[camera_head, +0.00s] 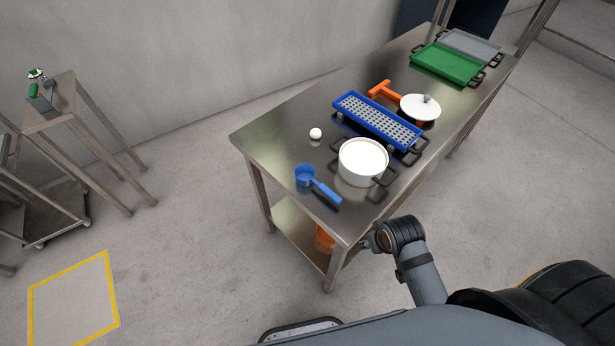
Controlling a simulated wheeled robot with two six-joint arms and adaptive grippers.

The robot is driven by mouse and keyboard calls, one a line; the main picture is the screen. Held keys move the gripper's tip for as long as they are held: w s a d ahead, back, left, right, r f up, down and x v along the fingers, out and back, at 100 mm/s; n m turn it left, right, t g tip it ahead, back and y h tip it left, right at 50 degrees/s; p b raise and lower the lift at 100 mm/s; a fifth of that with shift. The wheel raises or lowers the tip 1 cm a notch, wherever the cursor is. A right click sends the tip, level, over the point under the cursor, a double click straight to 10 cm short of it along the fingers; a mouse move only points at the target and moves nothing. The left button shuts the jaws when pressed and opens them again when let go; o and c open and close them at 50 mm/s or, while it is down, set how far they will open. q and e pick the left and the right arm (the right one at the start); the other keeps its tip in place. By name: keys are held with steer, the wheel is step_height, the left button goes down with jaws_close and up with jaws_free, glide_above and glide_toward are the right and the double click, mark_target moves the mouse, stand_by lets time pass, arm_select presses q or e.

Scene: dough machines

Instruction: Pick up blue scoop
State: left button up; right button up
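The blue scoop (327,193) lies on the near left part of the steel table (276,133). Its round cup is toward the left and its handle points toward the near right, close to the table's front edge. Nothing touches it. One of my arms shows at the lower right, its dark joint just off the table's near corner and below the scoop's right side.
A white pot (363,163) stands just right of the scoop. A small white ball (315,133) lies behind it. A blue perforated tray (378,121), an orange tool (384,90), a white lid (420,107) and a green tray (448,63) sit farther back.

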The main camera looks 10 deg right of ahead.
steer(key=w+a+r+n+t+y, duration=0.1)
steer(key=w+r, duration=0.1)
steer(key=w+a+r+n+t+y, duration=0.1)
steer(key=w+a+r, duration=0.1)
steer(key=w, duration=0.1)
steer(key=w+a+r+n+y, duration=0.1)
steer(key=w+r, duration=0.1)
steer(key=r, duration=0.1)
steer(key=shift+w+a+n+t, duration=0.2)
steer(key=shift+a+n+t, duration=0.1)
steer(key=shift+n+t, duration=0.1)
steer(key=n+t+y, duration=0.1)
steer(key=n+y, duration=0.1)
steer(key=y, duration=0.1)
glide_toward(325, 188)
steer(key=x, duration=0.5)
steer(key=shift+w+a+f+p, duration=0.1)
steer(key=shift+w+f+p, duration=0.05)
steer(key=shift+f+p, duration=0.25)
steer(key=shift+w+a+f, duration=0.1)
steer(key=shift+w+a, duration=0.05)
steer(key=shift+w, duration=0.05)
steer(key=p+x, duration=0.1)
steer(key=x, duration=0.3)
steer(key=shift+w, duration=0.1)
steer(key=shift+w+a+f, duration=0.15)
steer(key=shift+w+f, duration=0.05)
steer(key=shift+s, duration=0.1)
steer(key=c, duration=0.4)
jaws_close()
